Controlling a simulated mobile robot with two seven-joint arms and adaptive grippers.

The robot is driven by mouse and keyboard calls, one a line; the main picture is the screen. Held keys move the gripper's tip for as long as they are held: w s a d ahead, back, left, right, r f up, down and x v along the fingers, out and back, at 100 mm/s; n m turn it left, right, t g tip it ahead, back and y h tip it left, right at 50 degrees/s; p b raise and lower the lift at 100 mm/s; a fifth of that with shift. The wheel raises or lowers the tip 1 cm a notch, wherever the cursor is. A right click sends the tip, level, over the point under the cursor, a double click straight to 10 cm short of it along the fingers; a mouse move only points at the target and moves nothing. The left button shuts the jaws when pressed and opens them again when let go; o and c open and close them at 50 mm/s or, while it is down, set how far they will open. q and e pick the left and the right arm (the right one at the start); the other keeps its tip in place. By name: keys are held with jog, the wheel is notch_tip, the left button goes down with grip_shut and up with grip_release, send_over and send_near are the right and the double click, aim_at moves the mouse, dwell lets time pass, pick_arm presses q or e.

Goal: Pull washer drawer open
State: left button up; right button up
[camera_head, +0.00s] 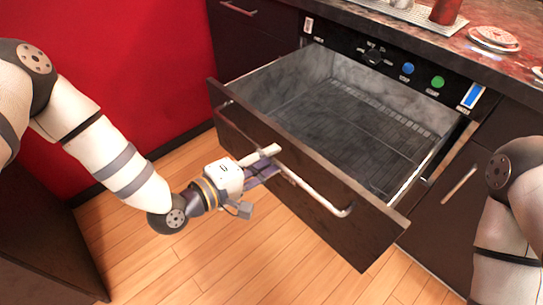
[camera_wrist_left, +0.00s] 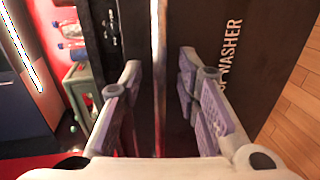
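The washer drawer (camera_head: 300,185) is pulled well out of its cabinet in the head view, with its empty grey metal interior showing. Its dark front carries a long pale bar handle (camera_head: 318,192). My left gripper (camera_head: 266,163) is at the left part of that handle. In the left wrist view, its two fingers (camera_wrist_left: 160,100) are spread apart. A pale bar, apparently the handle (camera_wrist_left: 158,50), runs between them with gaps on both sides. The drawer front with "WASHER" lettering (camera_wrist_left: 229,55) is also in that view. My right gripper is not in view; only my right arm shows.
A control panel (camera_head: 385,60) with blue and green buttons is above the drawer. The counter (camera_head: 400,28) holds a red container (camera_head: 447,11) and plates (camera_head: 495,38). A red wall (camera_head: 130,70) is at left. The wooden floor (camera_head: 240,265) before the drawer is clear.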

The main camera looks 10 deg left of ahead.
pick_arm(q)
jog(key=v, duration=1)
jog(key=shift+s+a, duration=0.25)
jog(key=shift+s, duration=0.05)
jog(key=shift+r, duration=0.1)
jog(key=s+d+f+m+g+y+p, duration=0.1)
jog(key=s+d+f+m+g+y, duration=0.1)
jog(key=s+f+m+g, duration=0.5)
jog(key=s+a+f+m+g+y, duration=0.1)
jog(key=s+a+f+g+y, duration=0.1)
jog(key=s, duration=0.6)
jog(key=s+a+f+m+g+y+p, duration=0.1)
jog(key=s+a+f+g+y, duration=0.1)
jog(key=s, duration=0.6)
jog(key=s+a+f+m+g+y, duration=0.1)
jog(key=s+a+f+g+y, duration=0.2)
jog(key=s, duration=0.5)
jog(key=shift+a+g+p, duration=0.35)
jog(key=shift+a+g, duration=0.25)
jog(key=shift+a, duration=0.4)
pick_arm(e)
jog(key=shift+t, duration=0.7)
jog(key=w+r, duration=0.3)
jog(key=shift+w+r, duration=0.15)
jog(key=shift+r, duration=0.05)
